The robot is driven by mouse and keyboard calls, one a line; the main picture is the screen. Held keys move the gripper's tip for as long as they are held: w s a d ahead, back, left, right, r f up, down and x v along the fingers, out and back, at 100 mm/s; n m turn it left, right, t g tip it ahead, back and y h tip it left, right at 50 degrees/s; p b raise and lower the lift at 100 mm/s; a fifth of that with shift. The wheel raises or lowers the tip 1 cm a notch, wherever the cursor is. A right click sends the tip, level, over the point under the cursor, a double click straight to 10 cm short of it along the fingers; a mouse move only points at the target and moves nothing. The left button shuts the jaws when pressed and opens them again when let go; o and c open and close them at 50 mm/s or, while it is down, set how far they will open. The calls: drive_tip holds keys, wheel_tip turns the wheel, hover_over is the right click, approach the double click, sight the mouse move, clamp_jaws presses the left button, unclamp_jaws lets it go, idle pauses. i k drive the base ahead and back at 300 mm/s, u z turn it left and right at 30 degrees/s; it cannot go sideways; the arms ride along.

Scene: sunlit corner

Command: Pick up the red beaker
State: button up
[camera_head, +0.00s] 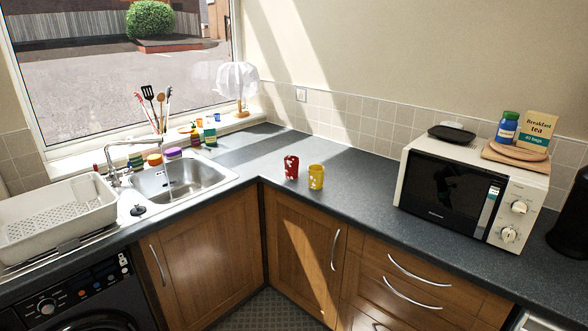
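A red beaker (291,167) with pale markings stands upright on the dark countertop, near the inner corner of the worktop. A yellow mug (316,177) with pale markings stands just to its right and slightly nearer, with a small gap or none that I can make out. My gripper is not in view, and nothing covers the beaker.
A sink (182,180) and a white dish rack (55,217) lie to the left. A microwave (468,193) stands to the right, with a tea box (537,131) on top. The counter (355,183) between mug and microwave is clear.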

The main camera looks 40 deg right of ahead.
sight(292, 163)
drive_tip(key=u, duration=0.05)
drive_tip(key=i, duration=1)
drive_tip(key=z, duration=0.05)
